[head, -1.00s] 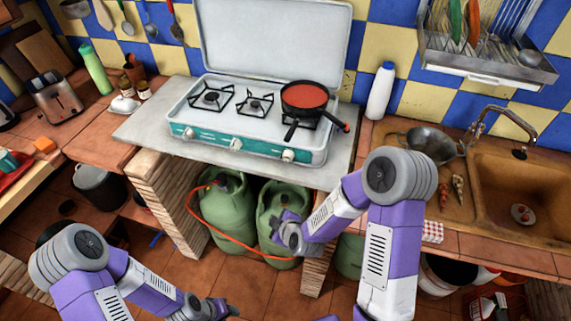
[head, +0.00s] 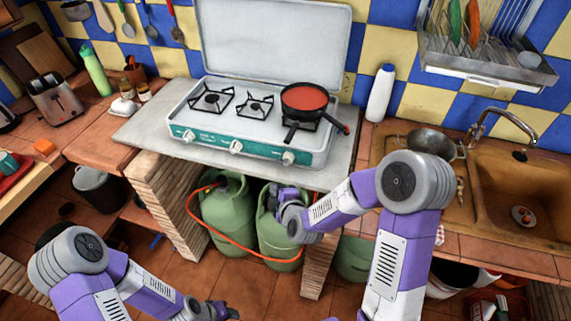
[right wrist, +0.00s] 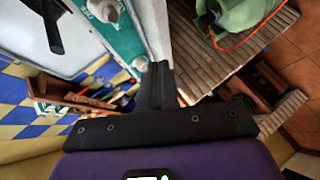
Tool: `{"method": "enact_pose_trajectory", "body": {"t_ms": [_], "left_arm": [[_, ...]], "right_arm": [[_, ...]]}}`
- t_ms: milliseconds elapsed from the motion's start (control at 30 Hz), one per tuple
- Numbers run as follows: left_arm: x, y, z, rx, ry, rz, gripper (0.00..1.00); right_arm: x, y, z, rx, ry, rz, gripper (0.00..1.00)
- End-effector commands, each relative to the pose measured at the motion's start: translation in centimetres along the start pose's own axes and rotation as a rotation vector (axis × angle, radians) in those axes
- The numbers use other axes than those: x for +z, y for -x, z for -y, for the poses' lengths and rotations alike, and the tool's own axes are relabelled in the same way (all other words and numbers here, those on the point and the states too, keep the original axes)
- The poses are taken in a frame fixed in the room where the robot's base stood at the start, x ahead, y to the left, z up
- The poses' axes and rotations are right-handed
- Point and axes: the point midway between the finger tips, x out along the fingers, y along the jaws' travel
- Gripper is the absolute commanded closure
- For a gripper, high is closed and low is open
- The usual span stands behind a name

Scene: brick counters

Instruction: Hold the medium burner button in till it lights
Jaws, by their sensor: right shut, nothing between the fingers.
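A white and teal gas stove (head: 206,146) stands on the counter with its lid up. Its front carries a left knob (head: 189,136), a middle knob (head: 236,146) and a right knob (head: 288,157). The left burner (head: 211,98) and middle burner (head: 255,105) are bare; the right one is under a pan. I cannot tell which knob is the medium burner's. My right gripper (head: 284,190) is shut and empty, below the stove front, apart from the knobs. In the right wrist view its closed fingers (right wrist: 160,80) show near a knob (right wrist: 140,62). My left gripper (head: 226,310) is low at the bottom edge, its opening unclear.
A pan of red sauce (head: 305,97) sits on the right burner, handles over the front. Green gas bottles (head: 228,215) with an orange hose stand under the counter slab (head: 145,128). A white bottle (head: 381,92) and a sink (head: 510,200) are to the right.

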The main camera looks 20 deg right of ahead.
Motion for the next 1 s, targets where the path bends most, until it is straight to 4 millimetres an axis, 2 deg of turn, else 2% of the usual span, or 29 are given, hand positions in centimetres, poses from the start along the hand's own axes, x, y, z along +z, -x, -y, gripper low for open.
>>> {"method": "enact_pose_trajectory", "body": {"t_ms": [300,500,1000], "left_arm": [[0.0,0.9,-0.3,0.000,0.000,0.000,0.55],[0.0,0.4,-0.1,0.000,0.000,0.000,0.55],[0.0,0.3,-0.1,0.000,0.000,0.000,0.55]], "right_arm": [[2.5,-3.1,-2.5,0.002,-0.002,0.004,1.00],[3.3,-4.5,-3.2,0.001,0.001,0.001,1.00],[3.7,-4.9,-3.6,0.000,0.000,0.001,1.00]]}}
